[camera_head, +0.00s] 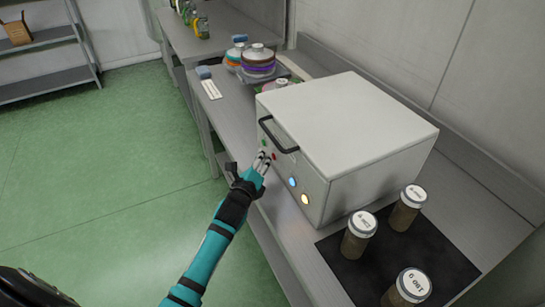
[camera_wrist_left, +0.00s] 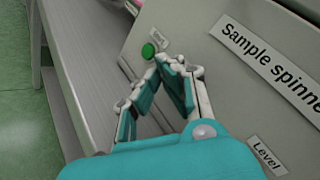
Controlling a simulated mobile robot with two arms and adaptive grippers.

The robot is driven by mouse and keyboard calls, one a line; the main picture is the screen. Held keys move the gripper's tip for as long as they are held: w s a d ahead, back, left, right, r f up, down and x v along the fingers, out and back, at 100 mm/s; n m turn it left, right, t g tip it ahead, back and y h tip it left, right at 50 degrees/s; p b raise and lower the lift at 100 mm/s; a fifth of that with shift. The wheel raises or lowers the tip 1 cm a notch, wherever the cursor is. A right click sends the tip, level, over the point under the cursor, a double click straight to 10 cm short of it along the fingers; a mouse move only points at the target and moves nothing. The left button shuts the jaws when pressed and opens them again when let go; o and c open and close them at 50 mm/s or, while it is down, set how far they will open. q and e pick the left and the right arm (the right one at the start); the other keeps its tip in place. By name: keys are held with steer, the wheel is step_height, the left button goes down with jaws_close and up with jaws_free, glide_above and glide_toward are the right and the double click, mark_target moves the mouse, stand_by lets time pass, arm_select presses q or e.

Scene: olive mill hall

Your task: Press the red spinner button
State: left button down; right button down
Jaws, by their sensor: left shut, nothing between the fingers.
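The sample spinner (camera_head: 345,125) is a pale box with a dark handle on the bench. Its front has a green button (camera_head: 264,142), the red spinner button (camera_head: 274,156), a blue light (camera_head: 292,182) and a yellow light (camera_head: 305,199). My left gripper (camera_head: 263,159) is shut and empty, its tips at the front panel just beside the red button. In the left wrist view the tips (camera_wrist_left: 168,63) are just below and right of the green button (camera_wrist_left: 149,50). The red button does not show there; the fingers may hide it. I cannot tell whether the tips touch the panel.
Several lidded jars stand on a black mat (camera_head: 350,272) at the box's right. Stacked coloured discs (camera_head: 258,62) and a white label strip (camera_head: 210,89) are on the bench beyond the box. A grey shelf (camera_head: 45,85) stands far left. The green floor between is clear.

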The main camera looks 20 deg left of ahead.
arm_select(q)
steer(key=shift+w+d, duration=0.25)
steer(key=shift+w, duration=0.05)
stand_by(0.4)
steer(key=shift+s, duration=0.1)
steer(key=shift+s+a+p, duration=0.4)
steer(key=shift+s+a, duration=0.15)
stand_by(0.3)
steer(key=shift+s+a+p, duration=0.3)
steer(key=s+a+p, duration=0.1)
steer(key=s+a, duration=0.1)
steer(key=s, duration=0.1)
steer(key=shift+a, duration=0.35)
stand_by(0.4)
